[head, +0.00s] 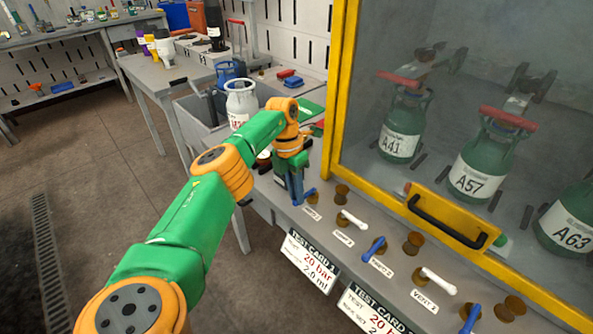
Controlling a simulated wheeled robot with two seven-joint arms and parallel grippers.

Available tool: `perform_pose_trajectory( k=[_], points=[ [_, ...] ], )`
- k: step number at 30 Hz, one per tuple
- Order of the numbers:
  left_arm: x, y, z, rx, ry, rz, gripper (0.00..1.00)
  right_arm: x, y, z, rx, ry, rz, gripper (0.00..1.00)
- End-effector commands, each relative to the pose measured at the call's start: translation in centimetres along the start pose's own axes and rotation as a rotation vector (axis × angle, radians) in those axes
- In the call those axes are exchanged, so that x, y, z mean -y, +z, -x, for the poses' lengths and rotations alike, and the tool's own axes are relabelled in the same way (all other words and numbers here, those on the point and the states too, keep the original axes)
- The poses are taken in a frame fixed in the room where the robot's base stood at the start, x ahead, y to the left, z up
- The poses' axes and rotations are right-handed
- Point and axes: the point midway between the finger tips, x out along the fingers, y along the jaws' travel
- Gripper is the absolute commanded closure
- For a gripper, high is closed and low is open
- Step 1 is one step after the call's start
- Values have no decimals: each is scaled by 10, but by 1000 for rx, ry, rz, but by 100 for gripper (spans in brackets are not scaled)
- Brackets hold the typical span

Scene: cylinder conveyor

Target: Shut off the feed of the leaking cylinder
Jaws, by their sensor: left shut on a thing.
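My left gripper (297,199) reaches down to the left end of the valve row. It is shut on the first blue valve handle (311,192), which it partly hides. Green cylinders A41 (400,123), A57 (480,160) and A63 (572,210) stand behind the clear screen. No leak can be made out on them. Along the front ledge sit a white handle (354,220), a second blue handle (374,250) at a label that seems to read INLET 2, a white handle (438,281) at VENT 2, and another blue handle (470,319). My right gripper is not in view.
The yellow-framed screen has a black handle (447,222) low in front. Test cards (307,263) hang from the ledge. A white cylinder (241,103) stands behind my left arm. Benches with tools (70,32) line the back left. The floor (100,165) at left is clear.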

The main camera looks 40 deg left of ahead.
Motion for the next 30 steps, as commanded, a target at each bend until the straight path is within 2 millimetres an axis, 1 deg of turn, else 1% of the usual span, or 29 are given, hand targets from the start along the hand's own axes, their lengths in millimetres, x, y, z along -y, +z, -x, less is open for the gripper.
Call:
perform_pose_trajectory(
  k=[3, 4, 5, 6, 7, 16, 17, 20, 21, 23, 24, 27, 30],
  points=[
    [0, 0, 0, -2, 1, 0, 100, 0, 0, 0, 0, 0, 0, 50],
    [0, 0, 0, -2, 1, 0, 79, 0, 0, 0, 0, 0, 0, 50],
    [0, 0, 0, -2, 1, 1, 71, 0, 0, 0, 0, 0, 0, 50],
    [0, 0, 0, -2, 1, 1, 60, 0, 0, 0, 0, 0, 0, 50],
    [0, 0, 0, -2, 1, 1, 54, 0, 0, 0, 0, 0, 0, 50],
    [0, 0, 2, 1, 1, 1, 54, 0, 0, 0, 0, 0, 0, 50],
    [0, 1, 5, 3, 1, 1, 54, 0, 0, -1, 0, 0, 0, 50],
    [0, 1, 25, 6, 0, 2, 54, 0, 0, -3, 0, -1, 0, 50],
    [0, 2, 38, 6, 0, 4, 54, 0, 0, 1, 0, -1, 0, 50],
    [1, 1, 54, 5, 0, 5, 54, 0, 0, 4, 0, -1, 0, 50],
    [3, 0, 67, -3, -1, 3, 54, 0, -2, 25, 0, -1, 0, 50],
    [2, -1, 74, -3, -1, 2, 54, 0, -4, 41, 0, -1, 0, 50],
    [1, -1, 75, -2, 1, 1, 54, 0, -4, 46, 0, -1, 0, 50]
  ],
)
